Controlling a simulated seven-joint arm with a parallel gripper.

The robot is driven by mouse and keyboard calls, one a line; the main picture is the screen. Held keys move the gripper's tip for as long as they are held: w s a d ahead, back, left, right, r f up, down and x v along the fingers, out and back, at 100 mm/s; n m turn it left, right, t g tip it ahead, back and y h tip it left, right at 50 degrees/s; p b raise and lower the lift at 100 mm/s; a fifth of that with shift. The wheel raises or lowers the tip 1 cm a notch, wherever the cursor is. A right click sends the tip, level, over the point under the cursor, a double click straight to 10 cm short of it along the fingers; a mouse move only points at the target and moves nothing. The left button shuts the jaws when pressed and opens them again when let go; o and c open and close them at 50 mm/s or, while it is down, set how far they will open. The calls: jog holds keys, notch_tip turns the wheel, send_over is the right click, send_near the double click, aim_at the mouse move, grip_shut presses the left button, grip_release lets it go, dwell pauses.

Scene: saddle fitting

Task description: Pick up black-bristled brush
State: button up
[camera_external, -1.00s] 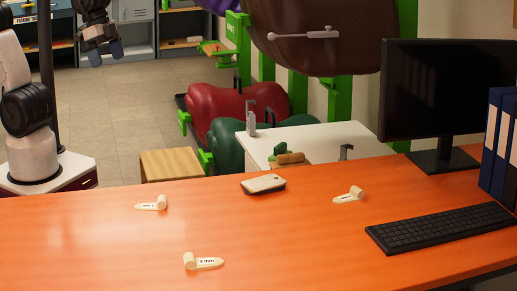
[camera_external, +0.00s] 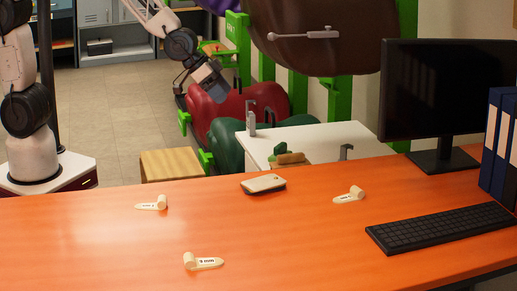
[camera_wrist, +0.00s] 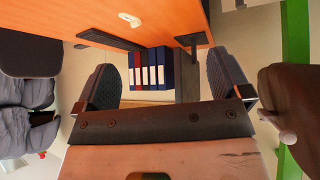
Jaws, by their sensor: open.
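A pale block with a dark underside (camera_external: 263,186) lies at the far edge of the orange desk in the external view. It may be the black-bristled brush; its bristles are too small to make out. My gripper (camera_external: 214,88) hangs in the air beyond the desk, up and left of this block and apart from it. In the wrist view my gripper (camera_wrist: 163,75) has its two dark fingers spread wide with nothing held between them. I cannot make out the brush in the wrist view.
The orange desk (camera_external: 100,240) holds several small labelled tags, a keyboard (camera_external: 440,228), a monitor (camera_external: 445,90) and blue binders (camera_external: 497,145). A white sink counter (camera_external: 335,135) with a brown-and-green item (camera_external: 290,158) stands behind. Red and green saddles (camera_external: 225,108) are near my gripper.

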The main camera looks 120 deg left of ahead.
jog(key=w+a+f+n+y, duration=0.1)
jog(key=w+a+f, duration=0.2)
jog(key=a+f, duration=0.4)
jog(key=n+y, duration=0.5)
jog(key=y, duration=0.2)
send_near(282, 156)
jog(key=x, duration=0.4)
jog(key=shift+a+r, duration=0.1)
jog(key=shift+a, duration=0.3)
jog(key=shift+w, duration=0.1)
jog(key=shift+x, duration=1.2)
jog(key=shift+f+x, duration=0.2)
jog(key=shift+x, duration=2.4)
